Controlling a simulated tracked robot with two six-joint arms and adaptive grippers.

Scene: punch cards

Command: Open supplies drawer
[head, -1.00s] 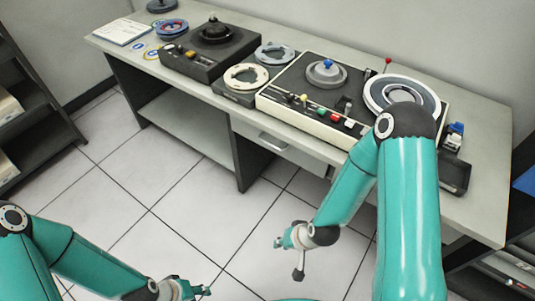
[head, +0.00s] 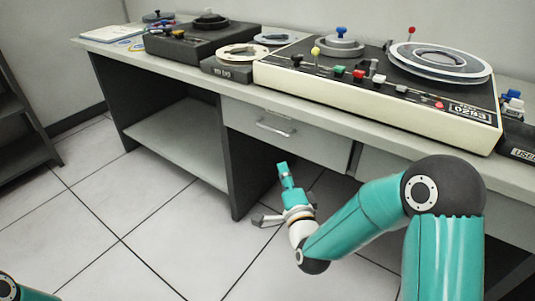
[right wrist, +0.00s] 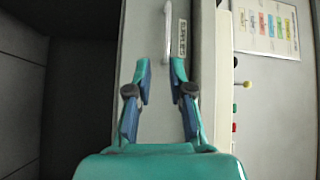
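The drawer (head: 312,147) is a pale grey front under the desk top, with a metal bar handle (head: 275,128). It looks shut. My right gripper (head: 283,167) is below and in front of the handle, apart from it. The handle (right wrist: 168,32) lies just beyond the fingertips there, roughly in line with the gap, on the drawer front (right wrist: 140,30). A small label strip (right wrist: 182,42) is beside it. My left gripper is out of view.
The desk top (head: 225,88) carries a tape machine (head: 470,125), a dark box (head: 195,45) and a reel (head: 243,52). The tiled floor in front is clear.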

